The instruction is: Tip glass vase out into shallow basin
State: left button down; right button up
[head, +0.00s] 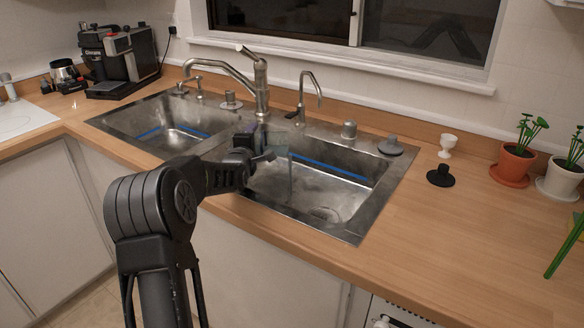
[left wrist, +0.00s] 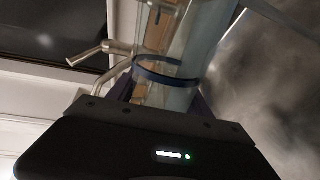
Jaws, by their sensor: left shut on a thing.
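My left gripper (head: 262,155) comes in from the left and is over the near left part of the right-hand sink basin (head: 340,205). It is shut on the clear glass vase (head: 277,146), which is faint in the head view. In the left wrist view the vase (left wrist: 180,85) stands between the fingers, with a dark blue ring around it. The vase looks tilted, but its mouth is hard to make out. A faint pale streak runs down below it into the basin; I cannot tell whether it is liquid. My right gripper is not in view.
A tall faucet (head: 260,85) stands behind the sink, with a thinner spout (head: 308,95) to its right. The left-hand basin (head: 170,135) is open. A black stopper (head: 440,176), a white egg cup (head: 448,145) and potted plants (head: 515,166) are on the right counter.

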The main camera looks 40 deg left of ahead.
pick_arm(q)
jog(key=shift+w+d+r+m+b, duration=0.15)
jog(key=shift+d+m+b, duration=0.1)
jog(key=shift+m+b, duration=0.35)
dwell(0.6)
jog(key=n+p, duration=0.1)
jog(key=p, duration=0.1)
jog(key=a+n+p, duration=0.1)
jog(key=p, duration=0.1)
jog(key=shift+s+r+n, duration=0.25)
jog(key=shift+r+n, duration=0.05)
jog(key=shift+f, duration=0.25)
